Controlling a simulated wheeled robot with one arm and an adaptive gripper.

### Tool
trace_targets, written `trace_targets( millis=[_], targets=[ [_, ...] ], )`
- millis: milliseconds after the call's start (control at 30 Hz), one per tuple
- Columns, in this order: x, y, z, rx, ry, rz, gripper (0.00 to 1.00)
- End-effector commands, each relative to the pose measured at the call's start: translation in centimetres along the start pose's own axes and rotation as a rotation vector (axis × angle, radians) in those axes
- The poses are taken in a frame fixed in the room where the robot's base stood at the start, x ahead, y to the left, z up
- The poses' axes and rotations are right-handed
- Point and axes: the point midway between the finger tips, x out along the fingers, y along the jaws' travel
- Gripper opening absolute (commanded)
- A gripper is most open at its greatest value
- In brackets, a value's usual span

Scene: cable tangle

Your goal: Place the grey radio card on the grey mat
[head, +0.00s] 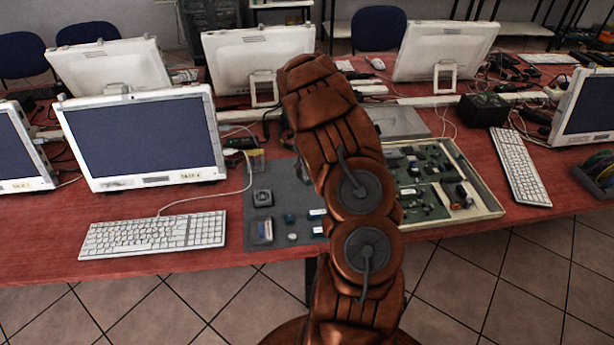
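The grey mat (285,176) lies on the red table, left of my arm, and its right part is hidden behind the arm. Several small parts lie on it: a dark square part (263,198), a grey part with a blue-grey face (262,232), a small blue part (289,217) and a small round one (292,237). I cannot tell whether any of these is the grey radio card. My copper-coloured arm rises through the middle of the view. My gripper is hidden, so its state does not show.
A cream-rimmed tray (487,184) of green circuit boards stands right of my arm. A keyboard (153,235) and monitor (143,138) are left of the mat. Another keyboard (520,167) and a black box (484,110) are at right. A cable runs near the mat's left edge.

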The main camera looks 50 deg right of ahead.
Motion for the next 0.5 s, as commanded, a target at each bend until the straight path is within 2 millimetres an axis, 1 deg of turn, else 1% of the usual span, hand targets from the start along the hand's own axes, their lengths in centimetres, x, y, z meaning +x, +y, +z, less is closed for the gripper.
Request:
trace_targets(
  millis=[300,400,500],
  targets=[
    [-5.8,0.0,-0.1,-0.001,0.004,0.000,0.47],
    [-7.4,0.0,-0.2,-0.001,0.007,0.004,0.47],
    [-8.5,0.0,-0.1,-0.001,0.004,0.002,0.47]
  ],
)
